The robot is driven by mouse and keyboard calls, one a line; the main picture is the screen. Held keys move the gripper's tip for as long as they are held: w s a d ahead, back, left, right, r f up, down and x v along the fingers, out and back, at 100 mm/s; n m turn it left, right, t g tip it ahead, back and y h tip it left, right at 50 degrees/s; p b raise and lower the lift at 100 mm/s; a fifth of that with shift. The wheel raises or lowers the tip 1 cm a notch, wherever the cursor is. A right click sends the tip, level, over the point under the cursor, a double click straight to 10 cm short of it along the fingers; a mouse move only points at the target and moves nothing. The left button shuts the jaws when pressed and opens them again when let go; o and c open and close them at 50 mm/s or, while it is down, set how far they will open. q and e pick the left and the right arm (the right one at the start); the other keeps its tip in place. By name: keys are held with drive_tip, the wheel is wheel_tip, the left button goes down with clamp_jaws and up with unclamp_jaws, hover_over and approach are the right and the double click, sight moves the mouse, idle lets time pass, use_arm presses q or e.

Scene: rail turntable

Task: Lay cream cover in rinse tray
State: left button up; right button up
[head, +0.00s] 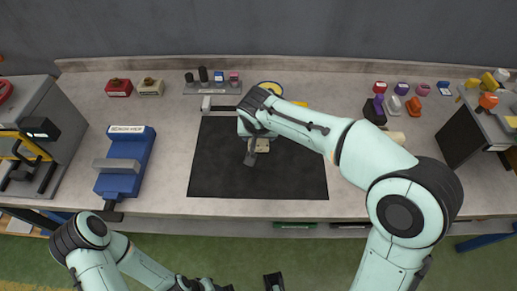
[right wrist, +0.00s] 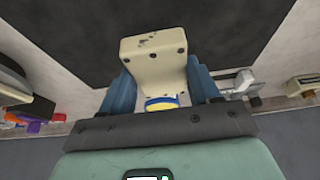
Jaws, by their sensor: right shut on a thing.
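The cream cover (right wrist: 155,60) is a pale block with dark holes, held between the blue fingers of my right gripper (right wrist: 160,85) in the right wrist view. In the head view a small part of the cream cover (head: 262,145) shows beside my right gripper (head: 256,152), over the black mat (head: 220,180). Its height above the mat is hard to tell. My left gripper (head: 240,285) is at the bottom edge, open and empty, in front of the bench. I cannot pick out the rinse tray for certain; my right arm hides part of the bench.
A blue vise (head: 125,165) stands left of the mat. A round yellow-rimmed thing (head: 268,86) lies behind my right gripper. Several small coloured objects (head: 402,89) stand at the back right. A dark panel (head: 462,138) stands at the right. The mat's left half is clear.

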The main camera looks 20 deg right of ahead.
sight(259, 155)
drive_tip(key=shift+f+b, duration=0.3)
drive_tip(key=shift+f, duration=3.05)
drive_tip(key=shift+f, duration=0.15)
drive_tip(key=o, duration=1.3)
